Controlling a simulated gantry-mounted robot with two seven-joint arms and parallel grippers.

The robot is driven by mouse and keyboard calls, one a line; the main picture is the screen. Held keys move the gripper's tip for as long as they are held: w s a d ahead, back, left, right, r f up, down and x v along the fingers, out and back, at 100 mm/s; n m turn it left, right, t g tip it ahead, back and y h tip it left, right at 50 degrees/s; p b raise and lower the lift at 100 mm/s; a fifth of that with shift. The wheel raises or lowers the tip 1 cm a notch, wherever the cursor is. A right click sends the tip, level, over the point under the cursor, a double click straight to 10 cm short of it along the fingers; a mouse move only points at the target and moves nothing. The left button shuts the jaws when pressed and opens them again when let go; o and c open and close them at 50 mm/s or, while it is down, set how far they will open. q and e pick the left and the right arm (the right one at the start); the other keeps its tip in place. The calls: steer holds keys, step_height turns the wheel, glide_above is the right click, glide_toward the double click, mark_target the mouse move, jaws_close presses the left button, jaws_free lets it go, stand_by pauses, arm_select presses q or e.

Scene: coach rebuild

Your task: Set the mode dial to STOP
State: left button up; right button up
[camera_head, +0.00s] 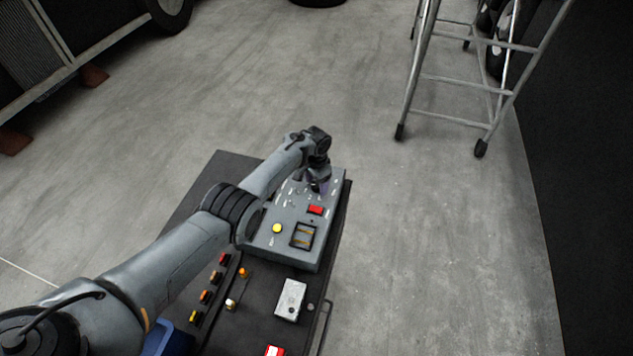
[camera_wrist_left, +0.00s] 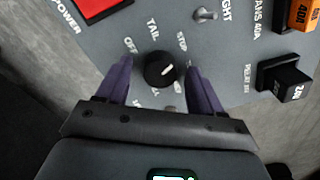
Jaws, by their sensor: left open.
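The mode dial (camera_wrist_left: 160,70) is a round black knob with a white pointer mark in the left wrist view. The mark slants up and to the right, toward the side of the STOP label (camera_wrist_left: 182,42); I cannot tell whether it lines up exactly. OFF and TAIL labels sit to the upper left of the knob, and other labels are partly hidden. My left gripper (camera_wrist_left: 158,63) is open, one purple finger on each side of the knob, with visible gaps. In the head view my left gripper (camera_head: 318,186) is over the far end of the grey panel (camera_head: 270,246) and hides the dial.
A red POWER switch (camera_wrist_left: 103,8), a small toggle (camera_wrist_left: 205,15) and fuses (camera_wrist_left: 285,82) surround the dial. The panel rests on a dark bench (camera_head: 232,162) with a white box (camera_head: 290,299) and coloured parts. A stepladder (camera_head: 465,80) stands on open floor.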

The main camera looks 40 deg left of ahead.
mark_target(316, 184)
arm_select(q)
step_height(316, 184, up, 11)
steer(key=p, duration=0.4)
steer(key=shift+f, duration=0.1)
stand_by(0.5)
